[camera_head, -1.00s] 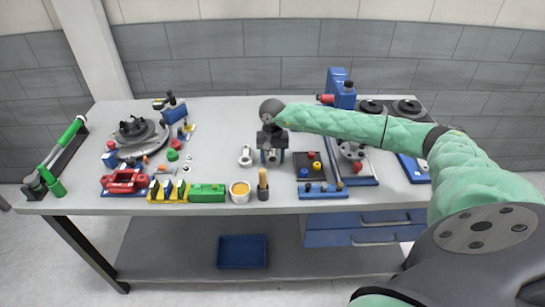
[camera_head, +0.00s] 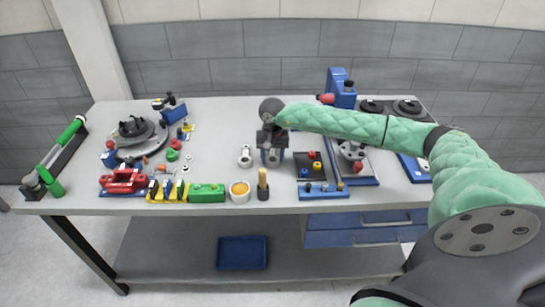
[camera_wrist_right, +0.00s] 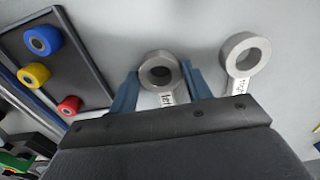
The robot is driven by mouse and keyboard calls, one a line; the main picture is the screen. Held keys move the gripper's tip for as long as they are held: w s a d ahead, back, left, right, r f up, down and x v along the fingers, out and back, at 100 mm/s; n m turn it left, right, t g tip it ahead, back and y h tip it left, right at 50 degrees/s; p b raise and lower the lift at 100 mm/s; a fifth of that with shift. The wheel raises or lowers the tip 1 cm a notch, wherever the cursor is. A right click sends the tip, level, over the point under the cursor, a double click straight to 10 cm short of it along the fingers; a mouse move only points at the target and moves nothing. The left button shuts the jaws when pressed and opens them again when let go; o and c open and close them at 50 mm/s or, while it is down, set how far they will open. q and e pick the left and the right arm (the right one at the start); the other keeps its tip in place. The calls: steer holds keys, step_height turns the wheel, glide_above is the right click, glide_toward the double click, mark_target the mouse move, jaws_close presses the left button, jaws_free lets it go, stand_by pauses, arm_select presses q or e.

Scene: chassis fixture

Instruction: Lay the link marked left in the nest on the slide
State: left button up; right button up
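The link marked left (camera_wrist_right: 167,80) is a grey ring with a short labelled shank, lying on the table in the right wrist view. My right gripper (camera_wrist_right: 160,88) is open, with one blue finger on each side of this link. A slight gap to the fingers seems to show, but contact is hard to judge. In the head view my right gripper (camera_head: 272,158) points down at the table's middle, over the link. A second link marked right (camera_wrist_right: 243,60) lies beside it, also in the head view (camera_head: 246,157). I cannot clearly identify the slide's nest. My left gripper is out of view.
A dark plate with coloured knobs (camera_head: 304,172) lies just right of the gripper. A cup with orange contents (camera_head: 240,191), a wooden-handled brush (camera_head: 263,184) and a green block (camera_head: 207,193) line the front edge. Bare table lies behind the links.

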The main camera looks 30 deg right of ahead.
steer(key=shift+r, duration=0.1)
steer(key=shift+r, duration=0.75)
steer(key=shift+r, duration=0.25)
steer(key=shift+r, duration=1.4)
steer(key=shift+f+b, duration=0.25)
steer(key=shift+b, duration=0.15)
steer(key=shift+f+b, duration=1.9)
steer(key=shift+f, duration=0.3)
